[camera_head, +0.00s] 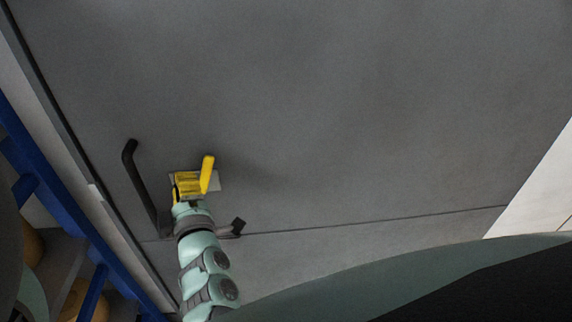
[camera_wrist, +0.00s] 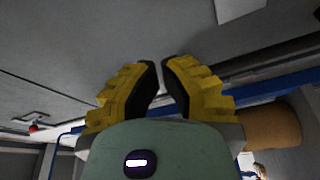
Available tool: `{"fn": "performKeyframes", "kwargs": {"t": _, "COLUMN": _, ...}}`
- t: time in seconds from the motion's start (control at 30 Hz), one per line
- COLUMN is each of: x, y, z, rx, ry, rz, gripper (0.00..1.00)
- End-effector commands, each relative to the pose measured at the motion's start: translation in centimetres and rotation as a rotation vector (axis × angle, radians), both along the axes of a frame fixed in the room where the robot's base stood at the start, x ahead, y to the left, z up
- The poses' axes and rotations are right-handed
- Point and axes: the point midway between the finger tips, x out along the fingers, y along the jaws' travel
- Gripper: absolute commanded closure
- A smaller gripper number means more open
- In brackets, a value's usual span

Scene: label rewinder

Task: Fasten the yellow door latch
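The yellow door latch (camera_head: 207,174) is a short upright lever on a pale grey plate (camera_head: 215,182), fixed to the large grey door panel (camera_head: 350,110) in the head view. My gripper (camera_head: 188,184), with yellow and black fingers, is right beside the lever on its left and overlaps the plate in the picture. Whether it touches the lever I cannot tell. In the wrist view my gripper (camera_wrist: 162,63) has its fingertips close together with a narrow gap and nothing visible between them. The latch cannot be made out in the wrist view.
A black door handle (camera_head: 145,185) stands close to the left of my gripper. A smaller black-ended lever (camera_head: 235,228) lies just below right, near the panel seam. A blue frame (camera_head: 55,200) with orange-brown rolls (camera_head: 77,300) is at the left. The panel right of the latch is clear.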

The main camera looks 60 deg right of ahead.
Motion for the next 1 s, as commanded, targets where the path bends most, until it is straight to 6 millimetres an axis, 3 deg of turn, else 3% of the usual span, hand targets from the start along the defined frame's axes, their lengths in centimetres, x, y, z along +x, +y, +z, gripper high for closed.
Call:
{"fn": "performKeyframes", "kwargs": {"t": 0.3, "x": 4.0, "y": -2.0, "z": 0.9, "rx": 0.002, "ry": -0.002, "rz": 0.008, "gripper": 1.0}}
{"fn": "performKeyframes", "kwargs": {"t": 0.77, "x": 8.2, "y": -4.6, "z": 1.5, "rx": 0.002, "ry": -0.003, "rz": 0.007, "gripper": 1.0}}
{"fn": "performKeyframes", "kwargs": {"t": 1.0, "x": 6.4, "y": -5.9, "z": 0.6, "rx": 0.004, "ry": 0.002, "rz": 0.001, "gripper": 1.0}}
